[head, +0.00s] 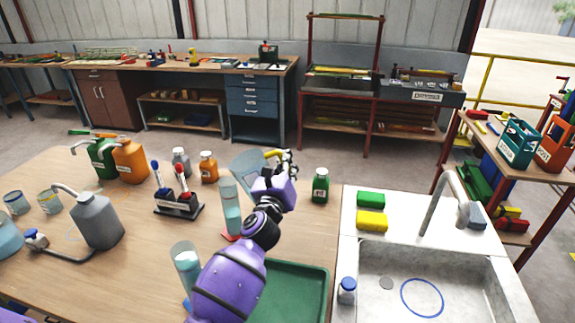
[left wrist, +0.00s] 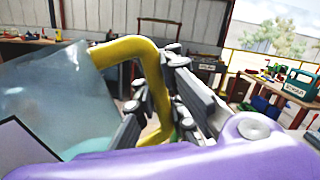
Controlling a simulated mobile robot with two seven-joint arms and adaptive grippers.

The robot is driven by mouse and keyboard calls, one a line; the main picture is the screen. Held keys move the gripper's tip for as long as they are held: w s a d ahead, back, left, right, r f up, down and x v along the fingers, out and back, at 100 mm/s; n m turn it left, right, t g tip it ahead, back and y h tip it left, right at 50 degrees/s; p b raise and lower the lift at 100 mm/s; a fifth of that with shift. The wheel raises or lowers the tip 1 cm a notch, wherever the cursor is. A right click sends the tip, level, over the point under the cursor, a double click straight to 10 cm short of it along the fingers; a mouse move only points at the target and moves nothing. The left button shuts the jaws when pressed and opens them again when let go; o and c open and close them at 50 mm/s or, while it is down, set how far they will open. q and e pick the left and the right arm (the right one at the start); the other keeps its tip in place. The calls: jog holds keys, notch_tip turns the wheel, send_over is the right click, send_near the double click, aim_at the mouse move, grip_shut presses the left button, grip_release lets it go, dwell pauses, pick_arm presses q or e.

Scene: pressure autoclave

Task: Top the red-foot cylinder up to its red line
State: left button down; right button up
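The red-foot cylinder (head: 231,208) stands upright on the wooden table with pale blue liquid in it; its red line is too small to make out. My left gripper (head: 280,163) is just right of and beyond it. The gripper is shut on the yellow handle (left wrist: 152,85) of a clear bluish jug (head: 247,163). The jug is close behind the cylinder's top in the head view and fills the left of the left wrist view (left wrist: 50,100). A second cylinder (head: 187,262) with a blue foot stands nearer, partly beside my arm. My right gripper is out of view.
A green bottle (head: 320,186) stands right of the gripper. A black rack (head: 178,205), an orange bottle (head: 208,167) and a grey can (head: 97,220) are to the left. A green tray (head: 297,290) and a sink (head: 425,275) lie right of my arm.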

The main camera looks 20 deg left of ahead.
pick_arm(q)
jog(key=shift+s+a+r+n+t+y+b, duration=0.4)
jog(key=shift+a+r+n+y+b, duration=0.4)
jog(key=shift+r+n, duration=1.2)
jog(key=shift+s+a+r+n+t+y+b, duration=0.45)
jog(key=shift+a+r+n+y, duration=0.7)
jog(key=shift+n, duration=1.3)
jog(key=shift+s+a+r+n+t+y+b, duration=0.25)
jog(key=shift+s+a+r+n+y+b, duration=0.55)
jog(key=shift+r+n, duration=1.4)
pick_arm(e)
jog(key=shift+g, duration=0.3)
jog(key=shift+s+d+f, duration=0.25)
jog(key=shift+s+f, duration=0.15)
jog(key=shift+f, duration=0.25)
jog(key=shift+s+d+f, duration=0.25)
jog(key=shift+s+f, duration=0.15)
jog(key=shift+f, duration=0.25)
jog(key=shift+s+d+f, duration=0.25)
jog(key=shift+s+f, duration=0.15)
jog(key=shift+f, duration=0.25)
pick_arm(q)
jog(key=shift+w+a+r+n+y, duration=0.15)
jog(key=shift+w+n+y, duration=0.1)
jog(key=shift+n+y, duration=0.35)
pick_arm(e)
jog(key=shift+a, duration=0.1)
